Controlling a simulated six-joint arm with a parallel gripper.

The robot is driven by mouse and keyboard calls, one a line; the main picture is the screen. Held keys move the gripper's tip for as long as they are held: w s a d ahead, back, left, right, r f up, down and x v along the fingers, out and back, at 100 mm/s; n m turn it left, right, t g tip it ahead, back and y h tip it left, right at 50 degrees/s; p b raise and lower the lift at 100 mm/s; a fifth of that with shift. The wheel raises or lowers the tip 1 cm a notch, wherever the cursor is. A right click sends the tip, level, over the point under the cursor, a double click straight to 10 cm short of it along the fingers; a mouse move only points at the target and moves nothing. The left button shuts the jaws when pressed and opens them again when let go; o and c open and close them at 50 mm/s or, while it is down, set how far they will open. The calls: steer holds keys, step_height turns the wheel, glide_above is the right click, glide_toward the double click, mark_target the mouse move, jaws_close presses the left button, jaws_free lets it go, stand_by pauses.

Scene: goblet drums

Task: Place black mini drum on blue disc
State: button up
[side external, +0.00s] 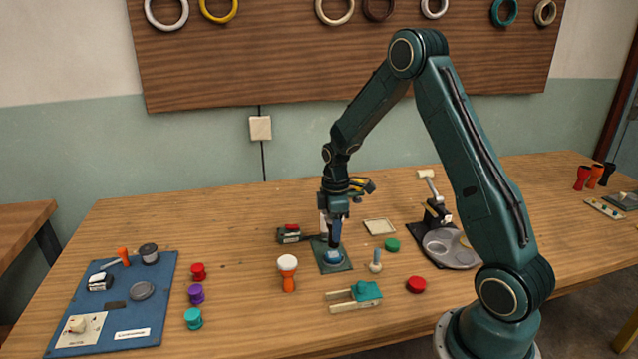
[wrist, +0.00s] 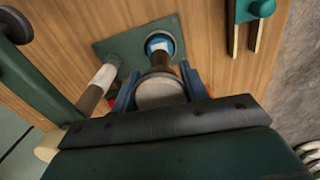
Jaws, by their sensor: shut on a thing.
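My gripper (wrist: 158,85) is shut on the black mini drum, with one blue finger on each side. In the wrist view, the drum's pale round head (wrist: 160,92) faces the camera and its dark body is mostly hidden. The blue disc (wrist: 159,44) lies just beyond the drum on a green plate (wrist: 112,47), with a pale patch on it. In the side view, my gripper (side external: 335,232) points down right above the blue disc (side external: 333,257); the drum is hard to make out there. I cannot tell whether the drum touches the disc.
A pale-and-dark post (wrist: 98,87) stands on the plate beside the disc. An orange drum with a white head (side external: 288,272) stands left of the plate. A teal-and-wood clamp (side external: 355,296) lies in front. A blue board (side external: 115,305) with several items lies at left.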

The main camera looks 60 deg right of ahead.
steer(key=shift+f, duration=1.6)
steer(key=o, duration=1)
steer(key=shift+f, duration=0.1)
step_height(320, 180, up, 12)
